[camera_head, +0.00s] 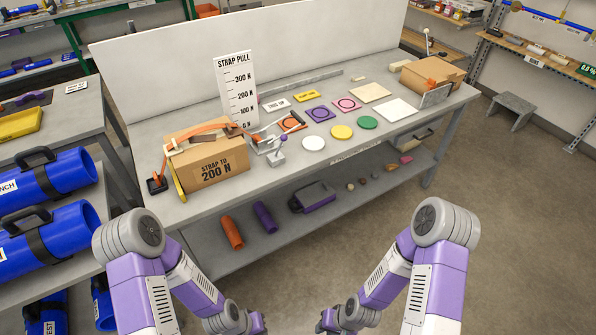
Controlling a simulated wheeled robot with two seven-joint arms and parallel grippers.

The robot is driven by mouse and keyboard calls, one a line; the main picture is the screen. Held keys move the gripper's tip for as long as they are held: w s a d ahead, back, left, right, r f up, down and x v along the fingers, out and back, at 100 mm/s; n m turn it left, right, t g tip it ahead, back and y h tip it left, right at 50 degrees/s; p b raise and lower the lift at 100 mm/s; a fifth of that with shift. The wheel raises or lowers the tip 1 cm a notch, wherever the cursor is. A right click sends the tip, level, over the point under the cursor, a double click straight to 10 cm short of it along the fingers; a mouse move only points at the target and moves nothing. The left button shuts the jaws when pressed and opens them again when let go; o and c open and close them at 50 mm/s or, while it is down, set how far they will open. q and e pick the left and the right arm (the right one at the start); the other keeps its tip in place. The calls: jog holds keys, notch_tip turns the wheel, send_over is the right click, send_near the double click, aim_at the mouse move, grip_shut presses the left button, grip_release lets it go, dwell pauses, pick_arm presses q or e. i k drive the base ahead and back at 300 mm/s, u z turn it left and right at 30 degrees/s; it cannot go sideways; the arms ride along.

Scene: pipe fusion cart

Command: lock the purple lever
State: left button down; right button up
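An orange strap (205,129) runs over the box (207,164), marked "STRAP TO 200 N". My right gripper (327,322) is low at the bottom edge, in front of the bench and far from the lever. My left gripper (257,325) is also at the bottom edge, partly cut off. The fingers of both are too small or cropped to read, and I see nothing held.
The grey workbench (342,151) carries an upright "STRAP PULL" scale (237,90), coloured discs and square plates. A second cardboard box (432,73) stands at its right end. The lower shelf holds an orange cylinder (231,233) and other parts. Blue cylinders fill the left side.

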aim_at(284, 137)
jog(key=u, duration=0.1)
jog(key=k, duration=0.15)
jog(key=z, duration=0.65)
jog(key=i, duration=0.85)
jog(key=z, duration=0.15)
